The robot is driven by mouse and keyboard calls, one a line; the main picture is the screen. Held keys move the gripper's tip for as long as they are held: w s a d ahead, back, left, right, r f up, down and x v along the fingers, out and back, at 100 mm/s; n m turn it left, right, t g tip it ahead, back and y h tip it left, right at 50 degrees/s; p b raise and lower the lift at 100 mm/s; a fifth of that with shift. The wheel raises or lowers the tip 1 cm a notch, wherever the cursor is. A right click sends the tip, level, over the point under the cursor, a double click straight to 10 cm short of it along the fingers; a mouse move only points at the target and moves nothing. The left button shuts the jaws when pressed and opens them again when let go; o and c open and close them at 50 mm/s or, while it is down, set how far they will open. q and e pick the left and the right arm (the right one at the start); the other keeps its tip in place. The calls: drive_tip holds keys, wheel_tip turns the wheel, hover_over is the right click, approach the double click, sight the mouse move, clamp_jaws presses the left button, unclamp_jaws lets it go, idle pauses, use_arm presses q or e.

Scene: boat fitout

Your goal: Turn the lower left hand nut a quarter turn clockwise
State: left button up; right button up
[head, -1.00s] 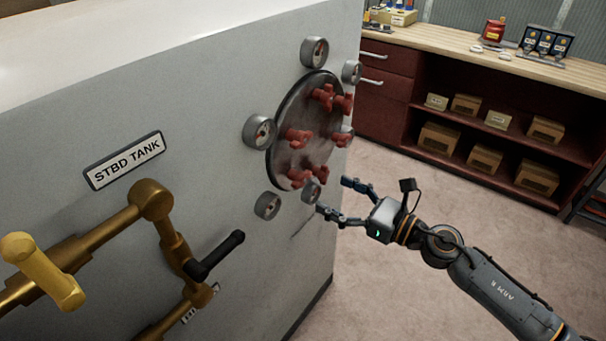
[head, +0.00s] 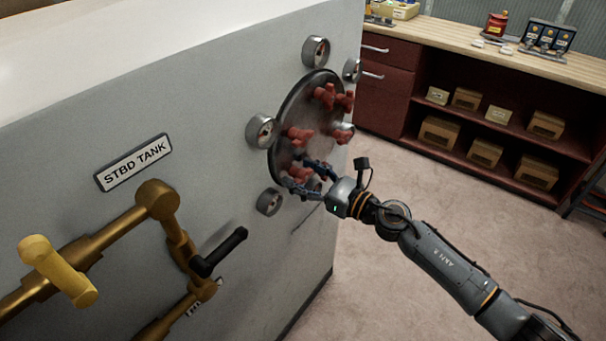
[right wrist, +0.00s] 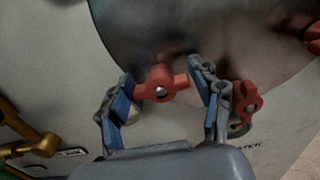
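A dark round cover plate (head: 289,104) with several red hand nuts is on the grey tank wall. The lower left hand nut (head: 298,172) is partly hidden by my right gripper (head: 295,173) in the head view. In the right wrist view, this red nut (right wrist: 161,86) is between the two fingers of my right gripper (right wrist: 162,82), which are open around it. Its right arm is close to the right finger; I cannot tell whether they touch. Another red nut (right wrist: 247,104) is just outside the right finger. My left gripper is not in view.
A brass pipe (head: 157,199) with a black handle (head: 220,251) is at lower left on the wall. A workbench (head: 460,43) with shelved boxes stands behind. The floor at right is clear.

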drive_tip(key=c, duration=0.6)
drive_tip(key=shift+m, duration=0.3)
drive_tip(key=m+p, duration=0.1)
drive_tip(key=m, duration=0.2)
drive_tip(key=shift+p, duration=0.4)
drive_tip(key=m+p, duration=0.1)
drive_tip(key=m, duration=0.3)
drive_tip(key=shift+w, duration=0.1)
drive_tip(key=m+p, duration=0.3)
drive_tip(key=m, duration=0.2)
drive_tip(key=shift+m, duration=0.3)
drive_tip(key=m+p, duration=0.1)
drive_tip(key=m, duration=0.1)
drive_tip(key=m+p, duration=0.1)
drive_tip(key=m, duration=0.2)
drive_tip(key=shift+d+f, duration=0.1)
drive_tip(key=shift+f, duration=0.1)
drive_tip(key=shift+m, duration=0.4)
